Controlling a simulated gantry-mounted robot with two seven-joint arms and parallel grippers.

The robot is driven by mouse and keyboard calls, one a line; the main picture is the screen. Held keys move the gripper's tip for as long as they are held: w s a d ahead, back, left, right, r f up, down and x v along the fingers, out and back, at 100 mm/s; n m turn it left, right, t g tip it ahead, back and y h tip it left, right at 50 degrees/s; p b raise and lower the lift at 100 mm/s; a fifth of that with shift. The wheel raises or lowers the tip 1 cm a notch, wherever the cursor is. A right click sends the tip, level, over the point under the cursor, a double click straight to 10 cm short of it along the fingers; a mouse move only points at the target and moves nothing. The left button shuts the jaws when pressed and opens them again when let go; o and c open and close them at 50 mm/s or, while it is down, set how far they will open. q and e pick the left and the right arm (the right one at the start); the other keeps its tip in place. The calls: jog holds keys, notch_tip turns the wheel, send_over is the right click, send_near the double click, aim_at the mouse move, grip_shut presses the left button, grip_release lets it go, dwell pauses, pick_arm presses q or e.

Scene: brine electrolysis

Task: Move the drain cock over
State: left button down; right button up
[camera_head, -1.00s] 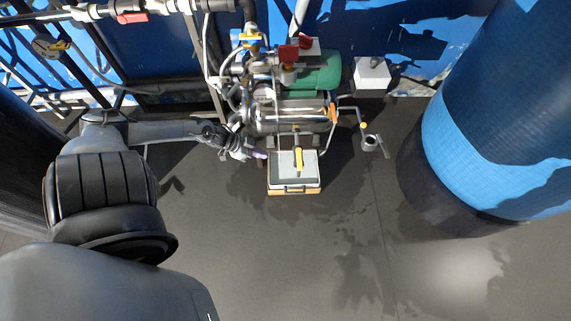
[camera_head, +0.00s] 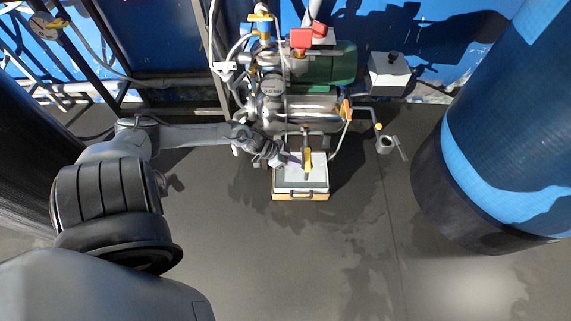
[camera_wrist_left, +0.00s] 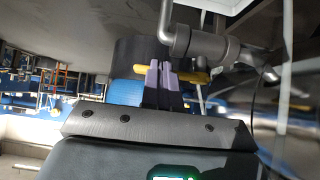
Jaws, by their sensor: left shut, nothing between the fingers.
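The drain cock's yellow lever (camera_head: 307,161) hangs below the steel vessel, above a pale-topped box, and points toward the front of the picture. In the left wrist view the lever (camera_wrist_left: 196,77) shows on both sides of my fingertips, beside a grey pipe and valve body (camera_wrist_left: 207,46). My left gripper (camera_head: 296,163) is shut and empty, just left of the lever. Its purple fingertips (camera_wrist_left: 161,72) overlap the lever in the left wrist view. I cannot tell whether they touch it. My right gripper is out of view.
The pale-topped box (camera_head: 300,196) stands below the lever. The steel vessel (camera_head: 300,108) and its pipes are behind. A small cranked fitting (camera_head: 384,144) is to the right, and a large blue-and-black column (camera_head: 500,160) stands farther right. The front floor is clear.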

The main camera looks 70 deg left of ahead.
pick_arm(q)
jog(key=shift+w+d, duration=0.2)
jog(key=shift+w, duration=0.3)
